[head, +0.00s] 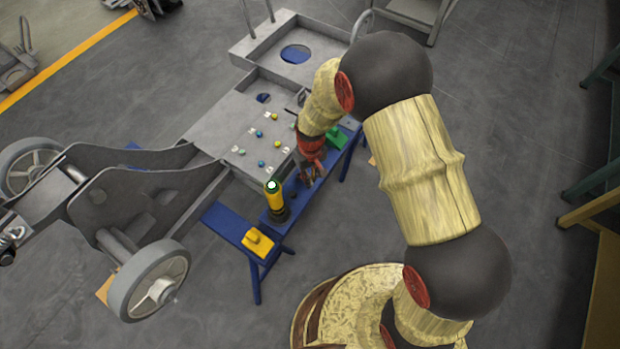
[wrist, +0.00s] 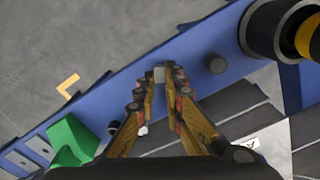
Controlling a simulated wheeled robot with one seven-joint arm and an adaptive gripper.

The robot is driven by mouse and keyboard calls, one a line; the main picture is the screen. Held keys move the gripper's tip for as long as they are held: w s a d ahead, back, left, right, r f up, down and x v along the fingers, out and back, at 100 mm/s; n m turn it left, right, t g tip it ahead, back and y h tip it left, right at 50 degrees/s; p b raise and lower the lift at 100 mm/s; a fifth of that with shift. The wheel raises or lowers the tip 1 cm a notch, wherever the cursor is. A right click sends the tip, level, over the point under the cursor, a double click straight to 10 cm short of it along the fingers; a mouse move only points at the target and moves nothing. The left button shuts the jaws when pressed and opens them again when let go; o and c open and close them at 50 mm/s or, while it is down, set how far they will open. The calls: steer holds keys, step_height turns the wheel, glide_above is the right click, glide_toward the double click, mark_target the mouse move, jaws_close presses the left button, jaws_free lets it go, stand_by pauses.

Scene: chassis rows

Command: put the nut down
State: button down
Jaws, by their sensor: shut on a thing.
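My gripper (head: 313,173) is over the narrow blue bench beside the grey chassis. In the wrist view its fingertips (wrist: 159,76) are closed on a small grey nut (wrist: 159,74). The nut is held at the very tips, with the blue bench (wrist: 190,60) behind it. I cannot tell how high above the bench it is. In the head view the nut is too small to make out. A dark round peg (wrist: 215,64) stands on the bench just right of the fingertips in the wrist view.
A yellow and black cylinder (head: 276,202) with a green ring stands on the bench. A green block (head: 336,138) sits at its far end. The chassis plate (head: 215,135) carries several coloured studs.

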steer(key=shift+f, duration=0.1)
steer(key=c, duration=1.9)
jaws_free()
